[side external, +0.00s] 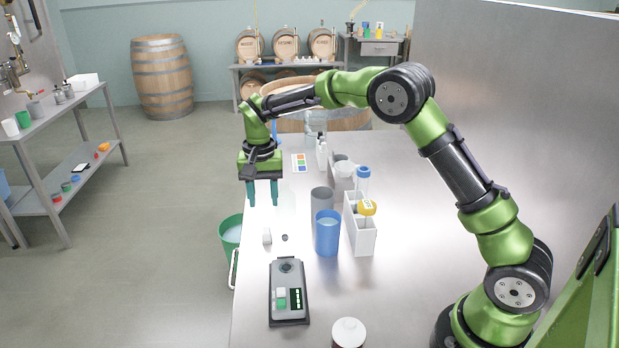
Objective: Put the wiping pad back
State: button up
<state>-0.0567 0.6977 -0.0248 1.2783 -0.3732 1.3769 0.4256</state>
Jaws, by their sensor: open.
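My gripper (262,200) is open and empty, pointing down above the left edge of the steel table, with a gap between its two teal fingers. I cannot tell for sure which thing is the wiping pad. A small white block (267,236) stands on the table below and in front of the gripper, apart from it. Beside it lies a small dark round piece (285,238). A grey device (288,270) nearer the camera has small green and white parts on top.
A blue cup (327,235), a grey cup (321,199) and a white rack (362,240) with blue- and yellow-capped bottles stand right of the gripper. A white-lidded jar (348,333) is at the front. A green bucket (230,232) is beside the table's left edge.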

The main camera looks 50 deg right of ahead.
jog(key=s+r+n+t+y, duration=0.1)
jog(key=s+r+n+t, duration=0.15)
jog(key=s+r, duration=1.05)
jog(key=s+a+n+t+y, duration=0.1)
jog(key=s+t, duration=0.3)
jog(key=s, duration=1.1)
jog(key=shift+r+n+t, duration=0.25)
jog(key=shift+n+t, duration=0.1)
jog(key=shift+n, duration=0.4)
